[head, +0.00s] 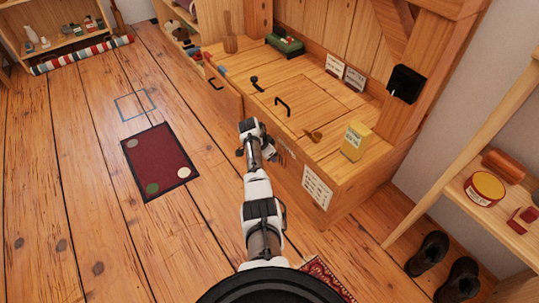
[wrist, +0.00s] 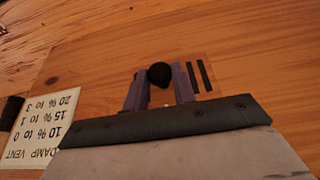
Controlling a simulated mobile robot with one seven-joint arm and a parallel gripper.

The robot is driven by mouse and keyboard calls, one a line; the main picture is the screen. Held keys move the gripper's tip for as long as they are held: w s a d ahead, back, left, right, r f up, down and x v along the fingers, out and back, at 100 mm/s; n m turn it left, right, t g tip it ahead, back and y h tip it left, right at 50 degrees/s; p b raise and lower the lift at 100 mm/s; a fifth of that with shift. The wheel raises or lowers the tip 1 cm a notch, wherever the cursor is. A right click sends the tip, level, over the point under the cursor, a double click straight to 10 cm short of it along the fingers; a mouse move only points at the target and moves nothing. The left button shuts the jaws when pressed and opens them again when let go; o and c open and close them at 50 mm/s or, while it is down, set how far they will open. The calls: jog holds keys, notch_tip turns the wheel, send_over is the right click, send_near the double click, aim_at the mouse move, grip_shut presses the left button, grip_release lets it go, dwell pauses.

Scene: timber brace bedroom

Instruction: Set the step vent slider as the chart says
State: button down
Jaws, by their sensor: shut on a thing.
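In the wrist view my gripper (wrist: 160,92) has its two fingers around a round black knob (wrist: 159,74), the slider's handle, on a wooden face. Dark vent slots (wrist: 201,77) show right of the fingers; any others are hidden behind the gripper. The chart (wrist: 42,128) appears upside down at left and reads DAMP VENT, 10 % to 0, 15 % to 1, 20 % to 3. In the head view a white sheet (head: 317,187), apparently this chart, is on the front of the wooden step (head: 345,190). My arm hides the knob there.
The step's top carries a yellow box (head: 354,140), a wooden scoop (head: 313,135), black handles (head: 283,106) and a green-topped item (head: 286,43). Cards (head: 354,79) behind are too small to read. A dark box (head: 406,83) is on the post.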

jog(key=s+d+p, duration=0.5)
jog(key=s+p, duration=0.2)
jog(key=p, duration=0.2)
jog(key=shift+s+d, duration=0.25)
jog(key=shift+s, duration=0.1)
jog(key=shift+f, duration=0.1)
jog(key=c, duration=1.2)
grip_release()
jog(key=shift+o, duration=0.2)
